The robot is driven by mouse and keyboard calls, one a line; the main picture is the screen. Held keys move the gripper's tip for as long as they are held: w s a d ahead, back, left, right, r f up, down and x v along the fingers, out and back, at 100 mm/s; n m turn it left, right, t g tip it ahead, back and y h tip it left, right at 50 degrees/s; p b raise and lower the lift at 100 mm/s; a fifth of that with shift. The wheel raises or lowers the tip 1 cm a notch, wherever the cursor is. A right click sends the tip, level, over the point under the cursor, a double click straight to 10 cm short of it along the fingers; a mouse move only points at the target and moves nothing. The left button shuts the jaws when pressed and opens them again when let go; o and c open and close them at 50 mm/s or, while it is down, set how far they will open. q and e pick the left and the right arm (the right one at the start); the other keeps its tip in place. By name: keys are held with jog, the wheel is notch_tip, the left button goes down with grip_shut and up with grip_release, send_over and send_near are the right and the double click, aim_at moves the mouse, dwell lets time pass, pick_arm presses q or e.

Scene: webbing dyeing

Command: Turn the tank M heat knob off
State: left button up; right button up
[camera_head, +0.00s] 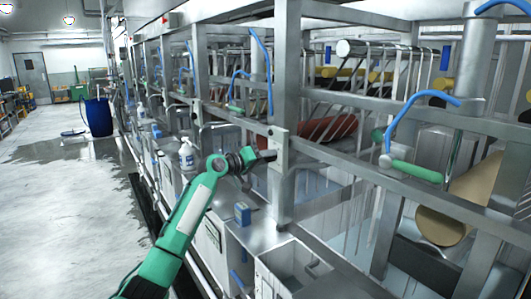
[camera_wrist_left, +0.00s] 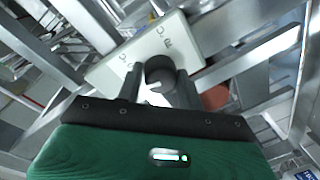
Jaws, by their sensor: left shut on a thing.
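A pale control plate (camera_head: 278,142) is mounted on a steel upright of the machine frame. It also shows in the left wrist view (camera_wrist_left: 120,66), with small dark lettering that I cannot read fully. A dark round knob (camera_wrist_left: 160,68) stands out from this plate. My left gripper (camera_head: 266,155) reaches the plate from the left, and its fingers are shut on the knob (camera_wrist_left: 158,84). In the head view the knob is hidden by the gripper. The knob's exact pointer direction is hard to tell. My right gripper is not in view.
Steel uprights and rails surround the plate. A green-handled bar (camera_head: 416,171) is at right. The floor at left is open, with a blue barrel (camera_head: 98,116) beyond.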

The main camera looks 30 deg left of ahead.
pick_arm(q)
jog(key=shift+a+r+n+p, duration=0.15)
jog(key=shift+n+p, duration=0.75)
jog(key=shift+n, duration=0.5)
jog(key=o, duration=1)
jog(key=b+v, duration=0.5)
jog(key=v, duration=0.8)
jog(key=shift+s+a+r, duration=0.1)
jog(key=shift+s+a, duration=0.15)
jog(key=shift+s, duration=0.1)
